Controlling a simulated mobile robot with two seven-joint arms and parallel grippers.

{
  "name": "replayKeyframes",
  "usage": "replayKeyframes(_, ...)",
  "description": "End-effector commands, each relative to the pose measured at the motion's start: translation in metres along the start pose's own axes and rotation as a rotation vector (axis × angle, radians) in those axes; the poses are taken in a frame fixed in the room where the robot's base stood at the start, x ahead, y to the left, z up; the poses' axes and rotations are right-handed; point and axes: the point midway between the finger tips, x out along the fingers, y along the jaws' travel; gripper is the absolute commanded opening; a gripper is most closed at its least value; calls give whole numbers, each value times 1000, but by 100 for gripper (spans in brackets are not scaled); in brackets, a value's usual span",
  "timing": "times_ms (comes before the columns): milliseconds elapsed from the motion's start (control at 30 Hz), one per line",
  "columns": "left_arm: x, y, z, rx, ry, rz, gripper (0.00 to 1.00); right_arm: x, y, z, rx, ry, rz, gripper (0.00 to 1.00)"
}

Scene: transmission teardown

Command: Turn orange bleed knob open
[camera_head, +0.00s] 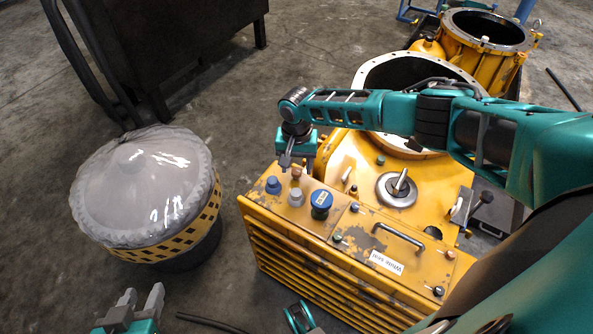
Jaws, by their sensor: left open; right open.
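The orange knob (296,173) is a small copper-orange cap on the top back corner of the yellow ribbed housing (330,262). My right gripper (297,163) reaches in from the right and points down right behind and above this knob. It is open. The jaws partly overlap the knob's far side, and I cannot tell whether they touch it. My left gripper (141,298) is at the bottom left edge, open and empty, away from the housing.
Beside the orange knob stand a blue knob (273,185), a grey knob (296,197) and a larger blue cap (321,203). A black handle (398,235) and a white label (385,262) are further right. A wrapped drum (145,190) stands left, with bare floor between.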

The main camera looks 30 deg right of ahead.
Motion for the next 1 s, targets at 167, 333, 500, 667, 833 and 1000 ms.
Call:
replayKeyframes(167, 3, 1, 6, -4, -2, 0, 43, 12, 0, 0, 0, 1, -1, 55)
replayKeyframes(333, 3, 1, 6, -9, -1, 0, 43, 12, 0, 0, -1, 1, -1, 55)
replayKeyframes(500, 3, 2, 5, -10, -1, 0, 43, 12, 0, 0, -1, 1, -1, 49)
replayKeyframes(667, 3, 1, 5, -10, -1, -1, 43, 12, 0, 0, -1, 1, -1, 34)
replayKeyframes(833, 3, 1, 5, -9, -1, -1, 43, 12, 0, 0, 0, 0, -1, 18)
replayKeyframes(1000, 3, 1, 6, -7, -1, -1, 43, 12, 0, 0, 0, 0, 0, 1)
